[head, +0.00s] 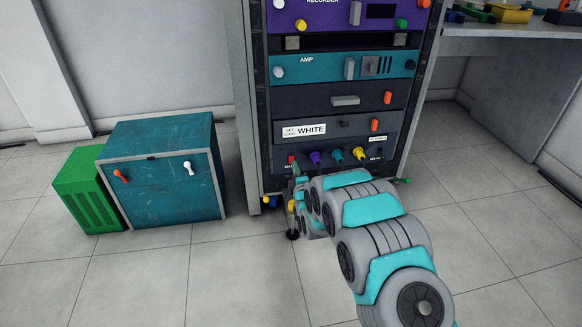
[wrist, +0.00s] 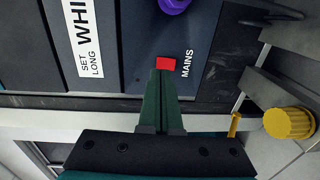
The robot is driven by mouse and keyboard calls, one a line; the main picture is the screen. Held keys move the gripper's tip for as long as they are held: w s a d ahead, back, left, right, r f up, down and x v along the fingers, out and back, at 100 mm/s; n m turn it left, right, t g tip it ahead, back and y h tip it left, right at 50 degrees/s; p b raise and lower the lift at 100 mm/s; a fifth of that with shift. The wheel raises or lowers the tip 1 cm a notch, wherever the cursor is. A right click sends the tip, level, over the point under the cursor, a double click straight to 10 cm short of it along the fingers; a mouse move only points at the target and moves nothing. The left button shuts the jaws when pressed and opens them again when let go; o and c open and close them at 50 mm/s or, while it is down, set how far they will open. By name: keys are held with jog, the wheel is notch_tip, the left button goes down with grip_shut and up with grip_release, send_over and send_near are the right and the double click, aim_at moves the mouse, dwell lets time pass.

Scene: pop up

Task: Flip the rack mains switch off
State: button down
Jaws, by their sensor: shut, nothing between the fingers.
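The rack mains switch is a small red rocker (wrist: 166,63) beside the label MAINS in the wrist view. In the head view the red switch (head: 291,160) shows at the lower left of the rack's bottom panel. My gripper (wrist: 161,74) is shut, with its dark green fingers together and nothing between them. Its tips are right at the edge of the red switch and overlap it slightly in the picture. I cannot tell whether they touch it. In the head view my gripper (head: 297,172) is small, in front of the rack's lower left, partly hidden by my arm.
Purple (head: 315,157), teal and yellow (head: 359,153) knobs sit right of the switch. The rack (head: 246,110) has side posts close by. A teal cabinet (head: 170,190) and a green crate (head: 85,195) stand left. A workbench (head: 510,30) is at right.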

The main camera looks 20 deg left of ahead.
jog(key=v, duration=1)
jog(key=shift+p, duration=0.35)
jog(key=shift+s+d+r, duration=0.1)
jog(key=shift+r, duration=0.05)
jog(key=w+d+r+m+g+h+p, duration=0.1)
jog(key=w+d+r+m+h+p, duration=0.2)
jog(key=d, duration=0.4)
jog(key=s+d+r+m+g+h+p, duration=0.1)
jog(key=s+d+r+m+g+h, duration=0.1)
jog(key=s+d+r+m, duration=0.3)
jog(key=s+d+r+m+g+h, duration=0.1)
jog(key=s+d+r+m+g, duration=0.15)
jog(key=d, duration=0.55)
jog(key=s+d+r+m+g+h+p, duration=0.1)
jog(key=s+d+r+m+g+h, duration=0.1)
jog(key=s+d+r+m, duration=0.3)
jog(key=s+d+r+m+g+p, duration=0.1)
jog(key=s+d+r+m+g, duration=0.2)
jog(key=s, duration=0.9)
jog(key=s+d+r+m+g+p, duration=0.1)
jog(key=s+d+r+m+g, duration=0.2)
jog(key=s, duration=1)
jog(key=s+d+r+m+g+h+p, duration=0.1)
jog(key=s+d+r+m+g+p, duration=0.1)
jog(key=s+d, duration=0.5)
jog(key=s+r+m+g, duration=0.1)
jog(key=s+r, duration=0.1)
jog(key=s, duration=0.3)
jog(key=shift+s+d+r, duration=0.25)
jog(key=shift+d, duration=0.1)
